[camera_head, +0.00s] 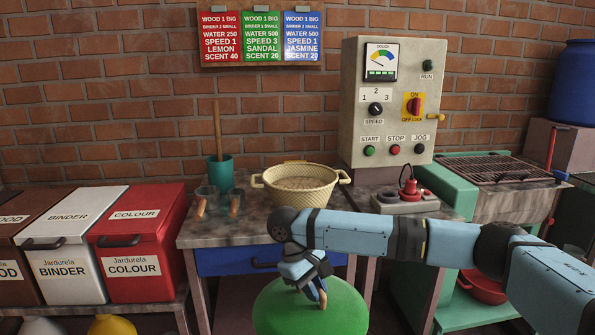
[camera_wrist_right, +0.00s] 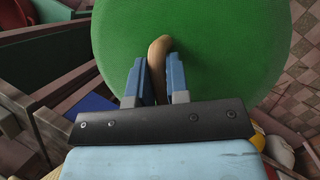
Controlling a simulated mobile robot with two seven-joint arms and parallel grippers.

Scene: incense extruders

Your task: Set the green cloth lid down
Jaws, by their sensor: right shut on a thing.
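The green cloth lid (camera_head: 335,310) is a large round green disc at the bottom middle of the head view. It has a tan handle (camera_head: 322,297) on top. In the right wrist view the green lid (camera_wrist_right: 200,45) fills the top middle, with its handle (camera_wrist_right: 157,60) between the fingers. My right gripper (camera_head: 310,280) points down and is shut on the handle; its fingers (camera_wrist_right: 160,85) lie on both sides of it. What is under the lid is hidden, so I cannot tell whether it rests on anything. My left gripper is not in view.
Brown, white and red bins (camera_head: 140,265) stand at the left. A workbench (camera_head: 205,235) behind the lid holds a cream colander (camera_head: 298,200), two scoops and a teal pot (camera_head: 220,175). A control box (camera_head: 388,110) and a green machine (camera_head: 450,190) are at the right.

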